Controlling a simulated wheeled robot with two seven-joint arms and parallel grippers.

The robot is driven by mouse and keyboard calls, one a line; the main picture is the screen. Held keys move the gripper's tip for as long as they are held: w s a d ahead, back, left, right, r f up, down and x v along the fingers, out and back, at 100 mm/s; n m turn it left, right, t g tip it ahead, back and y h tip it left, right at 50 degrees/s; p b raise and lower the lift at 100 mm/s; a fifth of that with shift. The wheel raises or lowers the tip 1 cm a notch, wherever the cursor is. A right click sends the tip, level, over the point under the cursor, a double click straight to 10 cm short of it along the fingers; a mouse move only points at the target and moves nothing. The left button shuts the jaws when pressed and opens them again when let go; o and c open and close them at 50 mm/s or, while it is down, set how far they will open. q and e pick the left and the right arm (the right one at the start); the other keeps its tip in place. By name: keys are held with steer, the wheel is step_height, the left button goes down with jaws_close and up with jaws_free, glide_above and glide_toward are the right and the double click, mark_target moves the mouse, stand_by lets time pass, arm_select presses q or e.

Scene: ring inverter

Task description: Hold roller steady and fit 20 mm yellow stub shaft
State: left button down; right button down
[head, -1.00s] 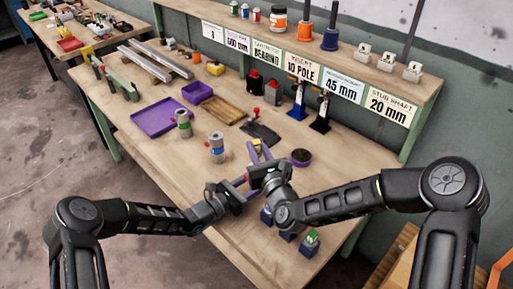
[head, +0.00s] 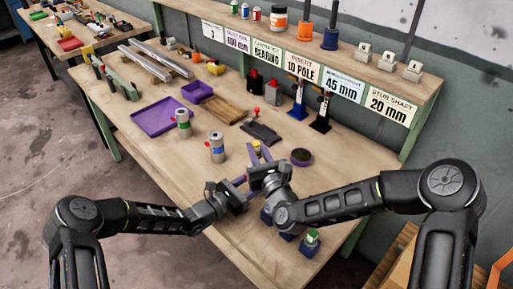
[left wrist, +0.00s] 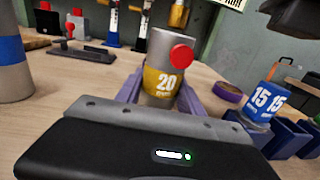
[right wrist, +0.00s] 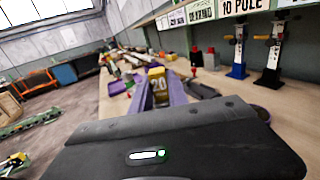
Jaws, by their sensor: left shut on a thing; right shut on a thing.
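My left gripper (head: 240,185) is shut on the roller (left wrist: 157,60), a grey cylinder with a yellow band marked 20, between purple fingers in the left wrist view. A red disc (left wrist: 182,55) shows against the roller's upper side. My right gripper (head: 257,158) is shut on the yellow stub shaft (right wrist: 158,84), marked 20, in the right wrist view. Its yellow top (head: 256,147) shows in the head view. The two grippers are close together over the bench. The arms hide most of the roller in the head view, and no contact between the parts can be made out.
Dark blue holders (head: 310,246) stand to the front right, one with a green-topped piece. A blue-banded roller (head: 217,147) and a green-banded one (head: 183,123) stand to the left. A purple tray (head: 160,117) and a round purple dish (head: 301,157) lie on the bench.

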steer(key=shift+f, duration=2.3)
steer(key=c, duration=1.2)
jaws_free()
steer(key=shift+s, duration=0.15)
steer(key=v, duration=1.1)
steer(key=shift+s+d, duration=0.15)
steer(key=shift+s, duration=0.25)
